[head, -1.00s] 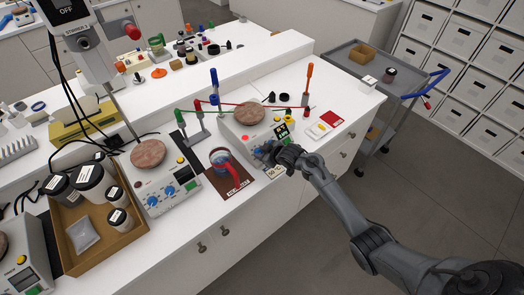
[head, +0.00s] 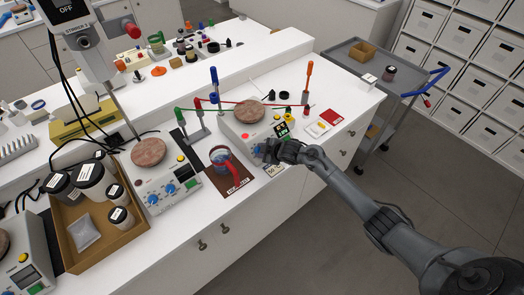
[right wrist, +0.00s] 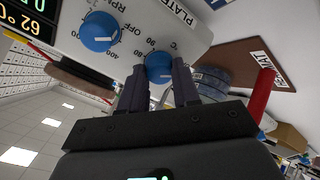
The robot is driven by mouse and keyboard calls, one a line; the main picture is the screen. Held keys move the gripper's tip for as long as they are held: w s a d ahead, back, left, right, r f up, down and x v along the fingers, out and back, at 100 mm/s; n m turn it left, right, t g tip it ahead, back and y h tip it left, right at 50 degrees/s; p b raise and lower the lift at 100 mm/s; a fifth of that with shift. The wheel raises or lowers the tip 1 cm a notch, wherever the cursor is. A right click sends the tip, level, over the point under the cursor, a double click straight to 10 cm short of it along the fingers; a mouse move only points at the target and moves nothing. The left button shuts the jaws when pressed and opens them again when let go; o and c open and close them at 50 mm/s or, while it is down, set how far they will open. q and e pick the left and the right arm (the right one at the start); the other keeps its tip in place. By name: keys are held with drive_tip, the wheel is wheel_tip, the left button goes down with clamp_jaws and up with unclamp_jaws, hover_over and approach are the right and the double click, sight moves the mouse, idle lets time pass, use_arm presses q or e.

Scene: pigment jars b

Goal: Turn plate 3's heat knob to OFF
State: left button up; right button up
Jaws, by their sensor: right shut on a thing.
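Plate 3 is the hotplate (head: 236,131) with a round brown top, at the middle of the bench in the head view. In the right wrist view its white front panel (right wrist: 190,28) has two blue knobs. My right gripper (head: 272,151) is at that panel. Its fingers (right wrist: 160,78) are shut on the heat knob (right wrist: 158,64), one on each side, by the °C marks. The other knob (right wrist: 100,32), marked RPM, is free beside them. Which mark the heat knob's pointer meets is unclear. My left gripper is out of view.
Another hotplate (head: 165,187) and a tray of jars (head: 76,252) are further left.

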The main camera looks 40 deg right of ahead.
drive_tip(key=shift+r, duration=0.1)
drive_tip(key=o, duration=1.1)
drive_tip(key=shift+c, duration=0.2)
drive_tip(key=p+v, duration=0.1)
drive_tip(key=v, duration=0.9)
drive_tip(key=shift+s+r, duration=0.25)
drive_tip(key=shift+s, duration=0.05)
drive_tip(key=shift+f, duration=0.1)
